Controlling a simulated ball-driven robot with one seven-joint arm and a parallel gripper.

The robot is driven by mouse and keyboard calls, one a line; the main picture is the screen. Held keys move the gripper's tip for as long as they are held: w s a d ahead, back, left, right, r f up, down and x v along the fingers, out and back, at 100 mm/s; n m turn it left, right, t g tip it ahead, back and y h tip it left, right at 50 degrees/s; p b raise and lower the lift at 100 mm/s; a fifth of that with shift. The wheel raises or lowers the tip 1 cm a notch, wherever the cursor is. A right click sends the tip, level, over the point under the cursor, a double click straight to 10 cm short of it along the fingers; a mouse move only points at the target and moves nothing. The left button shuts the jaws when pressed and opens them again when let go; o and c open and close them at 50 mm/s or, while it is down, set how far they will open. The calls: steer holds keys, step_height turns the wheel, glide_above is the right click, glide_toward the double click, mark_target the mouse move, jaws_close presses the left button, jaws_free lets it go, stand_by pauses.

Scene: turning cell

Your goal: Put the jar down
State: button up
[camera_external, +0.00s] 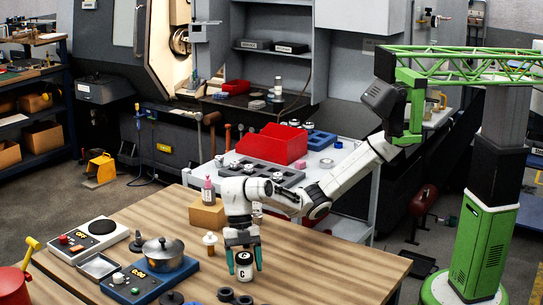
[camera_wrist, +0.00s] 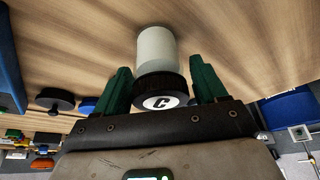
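The jar (camera_external: 244,272) has a pale body, a black lid and a white mark with a "C". In the wrist view the jar (camera_wrist: 156,50) has its lid towards me and its body pointing to the wooden table. My gripper (camera_external: 244,262) is around the jar near the front of the table. Its green fingers (camera_wrist: 161,78) stand on either side of the lid, very close to it. I cannot tell whether they press on it. The jar looks upright and at or just above the table (camera_external: 330,262); contact underneath is unclear.
A blue scale with a metal pot (camera_external: 163,253) and a white scale (camera_external: 97,232) stand to the left. The table's right side is clear.

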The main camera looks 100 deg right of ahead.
steer(key=shift+o, duration=0.7)
steer(key=shift+r, duration=0.25)
steer(key=p+v, duration=0.1)
steer(key=v, duration=1)
steer(key=shift+d+r, duration=0.15)
steer(key=shift+r, duration=0.25)
